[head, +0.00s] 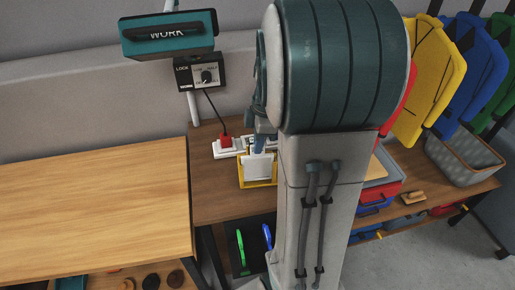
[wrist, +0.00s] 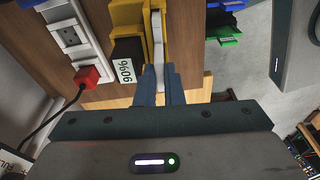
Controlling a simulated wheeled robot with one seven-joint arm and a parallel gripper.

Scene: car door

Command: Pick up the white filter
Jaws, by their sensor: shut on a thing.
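The white filter (head: 258,168) stands upright in a yellow holder (head: 243,183) on the brown bench, in the head view. In the wrist view the filter (wrist: 158,40) shows edge-on as a thin white strip, with the yellow holder (wrist: 128,14) around it. My gripper (wrist: 158,82) is shut on the near edge of the filter with its blue-grey fingers. In the head view my gripper (head: 259,146) is at the filter's top edge, partly hidden by my arm. I cannot tell whether the filter's far end is clear of the holder.
A white power strip (head: 226,148) with a red plug (head: 225,141) lies close to the holder. A black block labelled 9606 (wrist: 126,62) sits beside it. A control box (head: 197,72) hangs above on a post. A light wooden tabletop (head: 95,203) is at left.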

